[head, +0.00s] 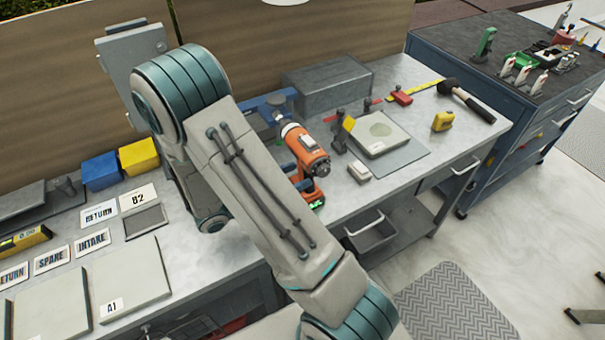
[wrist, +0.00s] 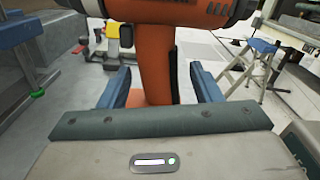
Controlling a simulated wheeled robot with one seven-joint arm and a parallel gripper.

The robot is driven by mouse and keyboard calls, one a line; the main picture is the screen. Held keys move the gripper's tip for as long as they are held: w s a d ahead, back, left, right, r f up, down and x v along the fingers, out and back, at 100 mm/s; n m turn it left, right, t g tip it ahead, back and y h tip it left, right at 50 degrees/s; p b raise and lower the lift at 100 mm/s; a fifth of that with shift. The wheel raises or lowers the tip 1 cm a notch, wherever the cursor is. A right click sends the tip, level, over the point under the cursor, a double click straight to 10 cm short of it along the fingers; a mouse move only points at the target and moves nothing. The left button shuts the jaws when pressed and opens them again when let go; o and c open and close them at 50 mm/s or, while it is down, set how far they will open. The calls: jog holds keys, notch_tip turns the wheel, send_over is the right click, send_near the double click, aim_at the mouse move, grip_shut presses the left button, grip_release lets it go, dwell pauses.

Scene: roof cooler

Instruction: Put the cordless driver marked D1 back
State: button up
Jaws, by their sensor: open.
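An orange and black cordless driver (head: 304,152) stands on the grey workbench (head: 240,245) in the head view, right of my arm, with a green light near its base. No D1 mark is legible on it. In the wrist view its orange handle (wrist: 156,70) rises between the two blue fingers of my gripper (wrist: 162,86). The gripper is open, with a gap showing on each side of the handle. The driver's body crosses the top of that view and is cut off. My arm hides the gripper and part of the driver in the head view.
A blue vise-like fixture (head: 262,106) and a grey box (head: 327,84) stand behind the driver. Labelled cards and flat panels (head: 134,279) cover the left bench. A yellow tape measure (head: 442,121) and mallet lie far right.

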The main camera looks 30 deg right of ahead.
jog(key=a+b, duration=0.2)
jog(key=a, duration=0.7)
jog(key=s+d+r+m+g+y, duration=0.4)
jog(key=s+r+m+g+y, duration=0.1)
jog(key=s+m+y, duration=0.45)
jog(key=s+a+r+m+t+y, duration=0.2)
jog(key=r+m+t+y, duration=0.4)
jog(key=m, duration=0.5)
jog(key=shift+a+t+y, duration=0.6)
jog(key=shift+t+y, duration=0.1)
jog(key=shift+y, duration=0.55)
jog(key=shift+s, duration=0.1)
